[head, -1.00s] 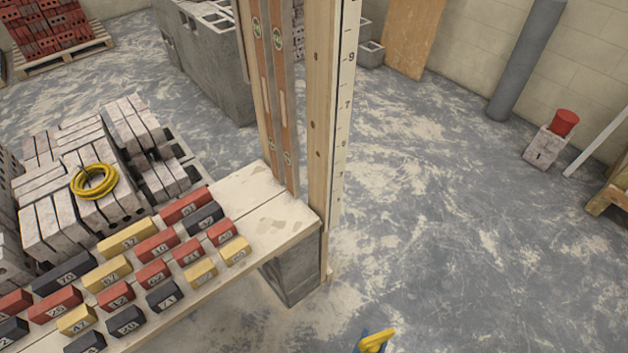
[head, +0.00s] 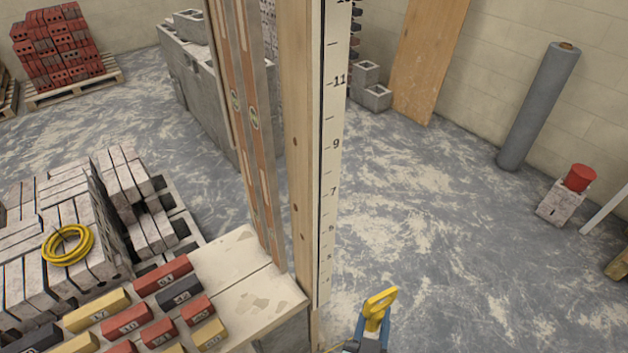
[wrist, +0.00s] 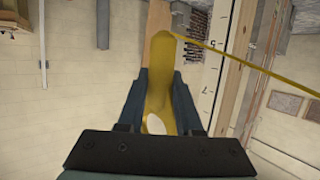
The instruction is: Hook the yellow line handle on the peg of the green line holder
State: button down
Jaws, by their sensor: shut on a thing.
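In the wrist view the handle (wrist: 162,100) lies between the two dark fingers of my gripper (wrist: 163,84).
A tall wooden post with a numbered scale (head: 328,150) stands left of my gripper, beside a plank bench (head: 235,265) bearing numbered blocks. A grey roll (head: 538,105) and a block with a red top (head: 562,208) stand right. Floor between (head: 440,190) is clear.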

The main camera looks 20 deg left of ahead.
jog(key=w+a+r+m+h+p, duration=0.15)
jog(key=w+r, duration=0.25)
jog(key=r, duration=0.8)
jog(key=w+r+h+p, duration=0.1)
jog(key=w+r+p, duration=0.3)
jog(key=r, duration=0.8)
jog(key=w+a+r+m+h+p, duration=0.15)
jog(key=w+r, duration=0.35)
jog(key=r, duration=0.8)
jog(key=s+a+r+n+y+p, duration=0.1)
jog(key=s+a+r+p, duration=0.2)
jog(key=r, duration=0.7)
jog(key=s+a+r+y+p, duration=0.1)
jog(key=s+a+r+p, duration=0.3)
jog(key=r, duration=0.6)
jog(key=s+a+r+n+y, duration=0.15)
jog(key=s+r, duration=0.35)
jog(key=r, duration=0.5)
jog(key=w+a+f, duration=0.2)
jog(key=w+a, duration=0.5)
jog(key=a, duration=0.2)
jog(key=shift+h, duration=0.35)
